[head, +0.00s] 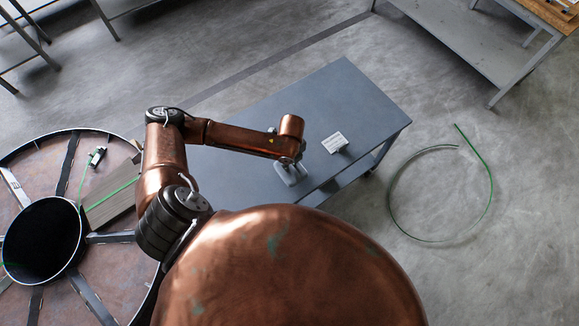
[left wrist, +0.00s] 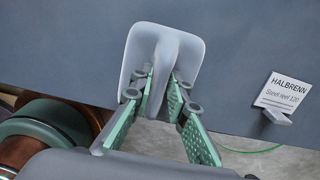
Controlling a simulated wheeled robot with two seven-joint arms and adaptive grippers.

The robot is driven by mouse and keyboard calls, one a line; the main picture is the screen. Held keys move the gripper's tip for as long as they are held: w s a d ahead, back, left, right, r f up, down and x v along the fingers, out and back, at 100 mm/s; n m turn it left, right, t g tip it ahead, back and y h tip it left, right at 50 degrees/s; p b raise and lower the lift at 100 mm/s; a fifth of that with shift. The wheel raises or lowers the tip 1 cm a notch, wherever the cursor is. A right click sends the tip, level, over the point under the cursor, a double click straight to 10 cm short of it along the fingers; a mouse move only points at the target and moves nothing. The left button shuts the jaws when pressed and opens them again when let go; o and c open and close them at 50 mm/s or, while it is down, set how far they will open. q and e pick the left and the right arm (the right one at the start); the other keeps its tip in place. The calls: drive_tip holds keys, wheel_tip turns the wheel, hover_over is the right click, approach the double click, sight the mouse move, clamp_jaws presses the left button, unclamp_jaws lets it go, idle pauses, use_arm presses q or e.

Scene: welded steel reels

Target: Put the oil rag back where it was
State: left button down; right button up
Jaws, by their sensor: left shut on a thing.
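The oil rag (left wrist: 140,48) is a pale grey cloth, roughly square with rounded corners and a raised fold in its middle. My left gripper (left wrist: 163,88), with green padded fingers, is shut on that fold. In the head view my left gripper (head: 290,164) is over the front part of the grey table (head: 345,92), and the rag (head: 293,177) shows small below it. I cannot tell whether the rag touches the table top. My right gripper is not in view.
A white label card (head: 334,142), reading "HALBRENN Steel reel 120", stands right of the rag. A large steel reel (head: 73,157) with a plank and green strap is at left. A loose green strap (head: 490,190) lies on the floor. The table's far part is clear.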

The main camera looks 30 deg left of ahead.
sight(290, 163)
use_arm(q)
drive_tip(key=shift+w+a+f, duration=0.1)
drive_tip(key=shift+f, duration=0.1)
drive_tip(key=f, duration=0.2)
drive_tip(key=f+b, duration=0.1)
drive_tip(key=shift+w+a+f, duration=0.2)
drive_tip(key=shift+f, duration=0.15)
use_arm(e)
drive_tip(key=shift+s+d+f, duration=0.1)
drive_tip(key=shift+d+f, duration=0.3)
use_arm(q)
drive_tip(key=c, duration=1.9)
unclamp_jaws()
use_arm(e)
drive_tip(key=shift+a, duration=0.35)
use_arm(q)
drive_tip(key=shift+r, duration=0.15)
wheel_tip(290, 163, up, 12)
drive_tip(key=shift+s+d+f+p, duration=0.1)
drive_tip(key=shift+d+p, duration=0.05)
drive_tip(key=shift+p, duration=1.1)
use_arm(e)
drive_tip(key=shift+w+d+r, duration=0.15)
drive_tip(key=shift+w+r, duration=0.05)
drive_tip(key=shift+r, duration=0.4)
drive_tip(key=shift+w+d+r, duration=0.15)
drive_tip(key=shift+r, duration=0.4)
